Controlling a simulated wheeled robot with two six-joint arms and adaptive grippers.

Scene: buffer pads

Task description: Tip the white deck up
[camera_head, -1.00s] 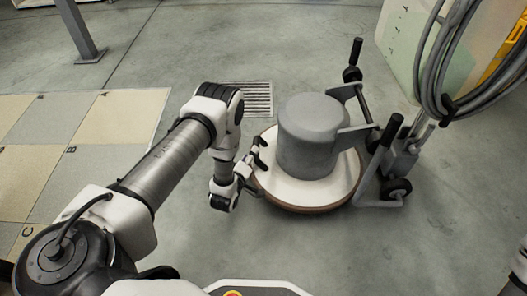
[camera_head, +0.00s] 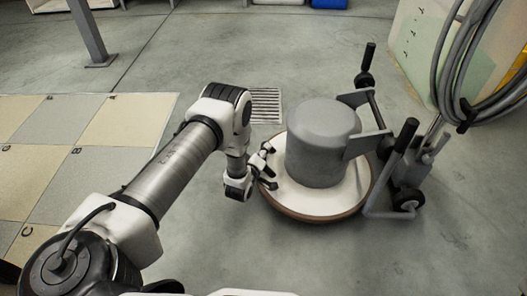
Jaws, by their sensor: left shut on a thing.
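The white deck (camera_head: 325,202) is the round, low body of a floor machine, with a brown rim at its lower edge. A grey motor housing (camera_head: 320,140) stands on it. The deck looks close to the floor; I cannot tell whether it is tilted. My left gripper (camera_head: 268,170) is at the deck's left edge, shut on it, and its fingers hide a small part of that edge. My right gripper is not in view.
The machine's frame has black grips (camera_head: 405,136) and small wheels (camera_head: 408,200) on the right. Grey hoses (camera_head: 455,70) hang at the upper right. A floor grate (camera_head: 266,104) lies behind the deck. Floor in front is clear.

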